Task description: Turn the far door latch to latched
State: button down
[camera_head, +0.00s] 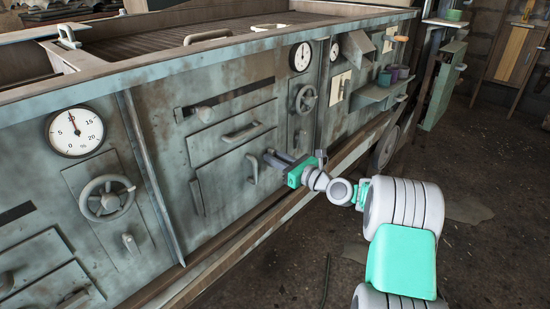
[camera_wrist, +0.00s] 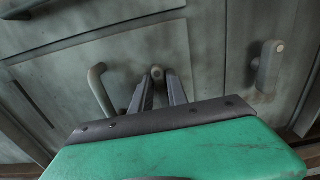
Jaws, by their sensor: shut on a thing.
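My gripper (camera_wrist: 160,88) reaches to the front of the machine, and its two dark fingers are shut on the far door latch (camera_wrist: 157,72). Only the latch's round end shows between the fingertips in the wrist view; the rest is hidden, so its angle cannot be told. In the head view my gripper (camera_head: 274,157) is at the right side of the lower door (camera_head: 225,165), and the latch is hidden behind the fingers. A curved door handle (camera_wrist: 98,88) is just left of the fingers, apart from them; it also shows in the head view (camera_head: 252,168).
Another lever with a round pivot (camera_wrist: 267,68) hangs to the right in the wrist view. A handwheel (camera_head: 306,99) and gauge (camera_head: 300,56) are above my gripper. A nearer handwheel (camera_head: 106,198) is at left. A ledge (camera_head: 240,240) runs below the doors.

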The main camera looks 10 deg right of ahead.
jog(key=shift+n, duration=0.3)
jog(key=shift+s+a+f+n+b, duration=0.1)
jog(key=shift+a+f+n+b, duration=0.2)
jog(key=shift+n, duration=2.5)
jog(key=shift+s+d+f+n+b, duration=0.1)
jog(key=shift+n+b, duration=0.25)
jog(key=shift+n, duration=2.45)
jog(key=shift+s+a+f+n+b, duration=0.1)
jog(key=shift+a+f+n+b, duration=0.2)
jog(key=shift+n, duration=2.5)
jog(key=shift+d+r, duration=0.1)
jog(key=shift+r, duration=0.05)
jog(key=c, duration=1.4)
grip_release()
jog(key=shift+s+d, duration=0.1)
